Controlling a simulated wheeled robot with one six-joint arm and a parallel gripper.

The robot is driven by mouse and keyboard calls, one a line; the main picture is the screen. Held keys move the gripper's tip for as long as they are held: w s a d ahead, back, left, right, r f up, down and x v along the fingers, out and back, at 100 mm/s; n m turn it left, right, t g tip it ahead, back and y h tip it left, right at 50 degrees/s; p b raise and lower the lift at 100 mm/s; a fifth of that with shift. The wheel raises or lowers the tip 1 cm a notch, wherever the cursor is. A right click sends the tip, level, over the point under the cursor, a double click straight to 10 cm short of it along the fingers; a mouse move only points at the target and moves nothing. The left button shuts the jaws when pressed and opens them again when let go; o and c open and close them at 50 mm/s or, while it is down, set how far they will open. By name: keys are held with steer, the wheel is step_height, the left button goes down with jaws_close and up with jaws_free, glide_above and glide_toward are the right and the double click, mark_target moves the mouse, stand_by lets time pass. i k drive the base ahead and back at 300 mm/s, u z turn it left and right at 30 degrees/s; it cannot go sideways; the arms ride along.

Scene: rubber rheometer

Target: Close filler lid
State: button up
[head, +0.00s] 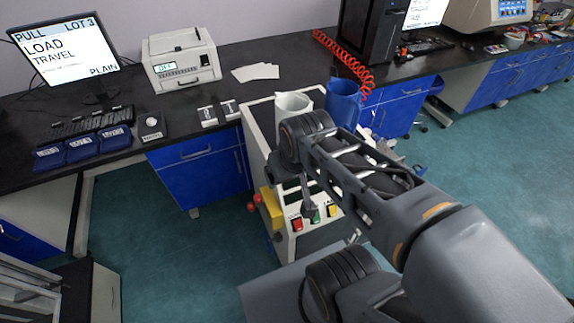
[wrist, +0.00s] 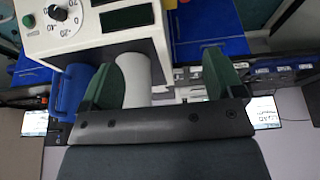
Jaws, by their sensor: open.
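A light-grey machine (head: 257,155) stands in front of the bench, with a white cylinder (head: 292,104) and a blue cylinder (head: 343,100) at its top. In the wrist view the white cylinder (wrist: 142,76) shows between my fingers and the blue cylinder (wrist: 70,92) is left of them. My gripper (wrist: 162,68) is open, its two green fingers apart with nothing clearly held. In the head view my wrist hangs over the machine and hides part of it. I cannot make out the filler lid or its position for certain.
Red, green and yellow buttons (head: 315,216) and a yellow block (head: 271,207) are on the machine's near side. The bench holds a monitor (head: 65,50), a printer (head: 182,60), blue trays (head: 81,149) and a coiled red hose (head: 345,62). Open floor lies left and right.

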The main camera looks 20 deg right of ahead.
mark_target(421, 172)
steer(key=z, duration=0.55)
steer(key=k, duration=0.4)
steer(key=z, duration=1.5)
steer(key=i, duration=0.5)
steer(key=z, duration=1.5)
steer(key=i, duration=1.6)
steer(key=u, duration=2.9)
